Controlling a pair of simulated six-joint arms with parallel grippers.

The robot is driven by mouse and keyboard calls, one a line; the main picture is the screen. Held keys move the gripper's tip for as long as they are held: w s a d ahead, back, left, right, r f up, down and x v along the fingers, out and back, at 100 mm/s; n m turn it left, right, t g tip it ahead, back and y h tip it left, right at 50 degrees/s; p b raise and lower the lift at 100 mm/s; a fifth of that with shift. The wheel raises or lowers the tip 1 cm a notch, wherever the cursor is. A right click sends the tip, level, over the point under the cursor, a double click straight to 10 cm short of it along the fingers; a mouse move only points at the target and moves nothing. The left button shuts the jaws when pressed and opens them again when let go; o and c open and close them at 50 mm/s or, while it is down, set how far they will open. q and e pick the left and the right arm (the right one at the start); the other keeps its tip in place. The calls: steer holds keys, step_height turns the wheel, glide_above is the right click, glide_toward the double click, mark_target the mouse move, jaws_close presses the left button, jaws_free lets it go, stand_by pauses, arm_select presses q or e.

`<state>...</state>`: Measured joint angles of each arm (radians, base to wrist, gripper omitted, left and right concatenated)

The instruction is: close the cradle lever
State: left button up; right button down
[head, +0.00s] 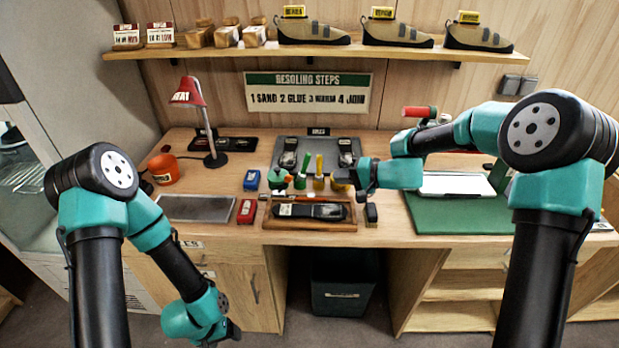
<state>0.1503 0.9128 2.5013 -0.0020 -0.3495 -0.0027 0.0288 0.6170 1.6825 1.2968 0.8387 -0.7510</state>
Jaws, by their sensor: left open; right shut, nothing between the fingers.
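A red-handled lever (420,112) stands at the back right, partly hidden behind my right arm; I take it for the cradle lever, but its position is hard to read. The cradle under it is mostly hidden by that arm. A silver-white plate (455,184) lies below, by the green mat (455,218). My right gripper (342,180) is shut and empty. It points left over the bench's middle, beside the upright coloured tools and well left of the lever. My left gripper (222,334) is open, low in front of the bench, and its fingertips are hard to make out.
A wooden tray (285,222) with a dark shoe part lies at the front middle. Coloured tools (318,170) stand behind it. A red lamp (188,93), orange pot (164,169) and grey plate (196,208) are at left. A shelf (250,52) of shoes hangs above.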

glide_toward(284, 185)
steer(key=w+a, duration=0.1)
steer(key=a, duration=0.1)
steer(key=w+a, duration=0.2)
steer(key=shift+r, duration=0.2)
steer(key=shift+d, duration=0.1)
stand_by(0.4)
